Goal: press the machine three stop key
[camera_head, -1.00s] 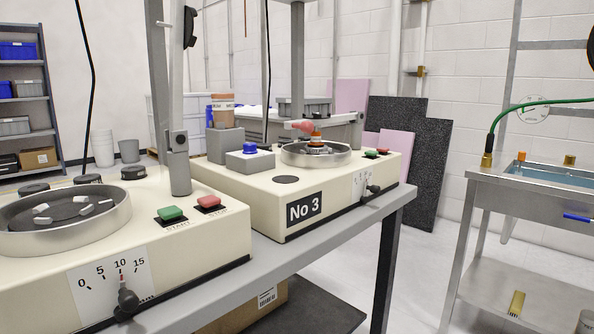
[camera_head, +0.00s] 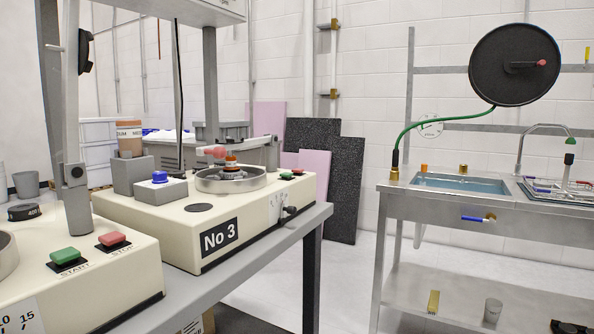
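The machine marked No 3 (camera_head: 185,225) is a cream box on a grey bench, ahead and left of centre. Its red stop key (camera_head: 297,172) and green start key (camera_head: 286,176) are small and sit at the right end of its top. A round metal pan (camera_head: 231,180) with a red-topped piece in it stands left of the keys. A nearer cream machine at the left has its own red stop key (camera_head: 114,239) and green start key (camera_head: 65,257). Neither of my grippers is in view.
The grey bench (camera_head: 265,250) carries both machines and ends near the middle. Dark slabs (camera_head: 340,185) lean on the wall behind.

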